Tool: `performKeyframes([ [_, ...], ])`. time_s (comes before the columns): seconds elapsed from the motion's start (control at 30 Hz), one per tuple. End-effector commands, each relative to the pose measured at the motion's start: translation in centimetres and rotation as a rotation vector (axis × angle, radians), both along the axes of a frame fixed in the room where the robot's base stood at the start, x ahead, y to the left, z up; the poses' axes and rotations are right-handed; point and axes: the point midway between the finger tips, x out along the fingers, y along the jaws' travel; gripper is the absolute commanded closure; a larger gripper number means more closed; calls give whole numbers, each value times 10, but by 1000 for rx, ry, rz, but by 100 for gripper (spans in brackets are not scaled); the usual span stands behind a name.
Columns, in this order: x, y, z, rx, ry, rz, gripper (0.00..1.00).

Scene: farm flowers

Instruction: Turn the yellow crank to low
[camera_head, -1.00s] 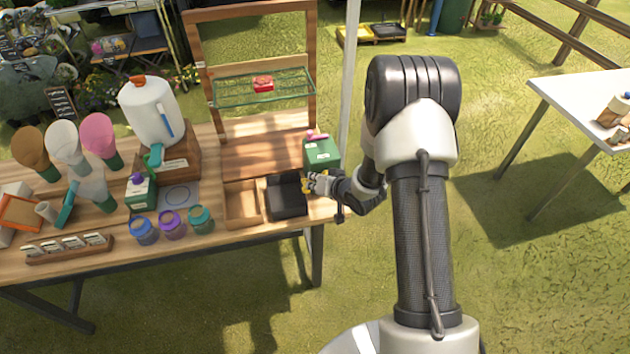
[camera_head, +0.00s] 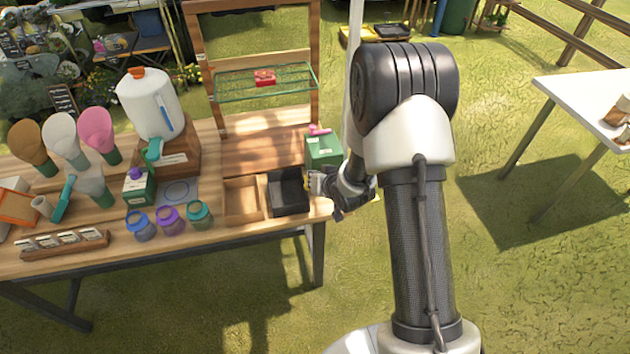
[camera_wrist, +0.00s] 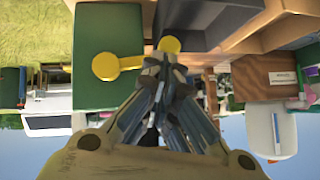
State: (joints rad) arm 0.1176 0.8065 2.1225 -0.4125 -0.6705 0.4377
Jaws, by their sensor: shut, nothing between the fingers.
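The yellow crank (camera_wrist: 105,66) is on the green box (camera_wrist: 108,20) in the wrist view, which looks upside down. Its round end and a short arm show at the left, and a yellow knob (camera_wrist: 169,44) shows just past my fingertips. The part between is hidden behind my fingers. My gripper (camera_wrist: 160,63) is shut and empty, its tips right at the crank; I cannot tell whether they touch it. In the head view the green box (camera_head: 323,148) stands at the table's right end, with my gripper (camera_head: 314,184) in front of it.
A black tray (camera_head: 289,207) and a wooden tray (camera_head: 243,216) are left of my gripper. Several jars, including a teal one (camera_head: 199,212), stand further left. A wooden frame with a wire shelf (camera_head: 235,85) rises behind.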

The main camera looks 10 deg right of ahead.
Motion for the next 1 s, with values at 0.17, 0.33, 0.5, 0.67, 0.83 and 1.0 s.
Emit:
performKeyframes([
  [0.17, 0, 6, -13, -111, -2, 3, 100],
  [0.33, 0, 10, -24, -264, 0, 4, 100],
  [0.5, -1, 12, -32, -425, 3, 5, 100],
  [0.67, -1, 11, -39, -570, 3, 3, 100],
  [0.83, 0, 7, -47, -640, 1, 0, 100],
  [1.0, 0, 6, -53, -637, -1, 0, 100],
])
